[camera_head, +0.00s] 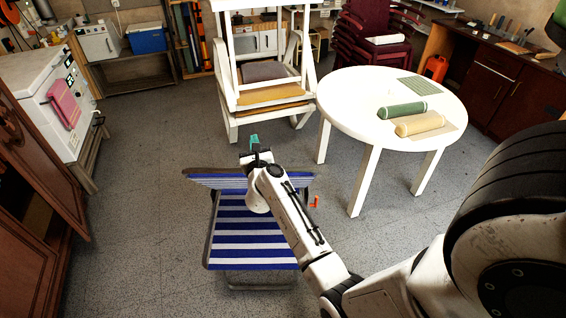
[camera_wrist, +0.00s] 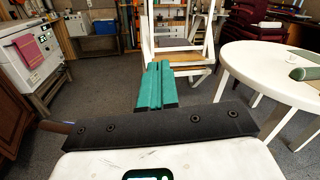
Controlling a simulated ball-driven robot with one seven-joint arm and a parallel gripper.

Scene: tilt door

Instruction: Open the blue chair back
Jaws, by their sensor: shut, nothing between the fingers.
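The blue-and-white striped chair (camera_head: 250,240) stands on the floor in the middle of the head view. Its broad striped panel faces up toward the camera. At its far end a narrow, foreshortened striped panel (camera_head: 210,182), apparently the chair back, has a dark top edge. My arm covers the middle of that end. My gripper (camera_head: 254,138) has teal fingers and appears just beyond the far edge; I cannot tell whether it touches the chair. In the wrist view the fingers (camera_wrist: 158,82) are together and empty. A brown bar end shows at left beside the gripper's body.
A round white table (camera_head: 352,95) stands to the right, with rolled mats on it. White chairs (camera_head: 265,85) stand beyond the gripper. Wooden cabinets (camera_head: 30,185) are at left. A small orange object (camera_head: 316,202) lies right of the chair. Floor left of the chair is clear.

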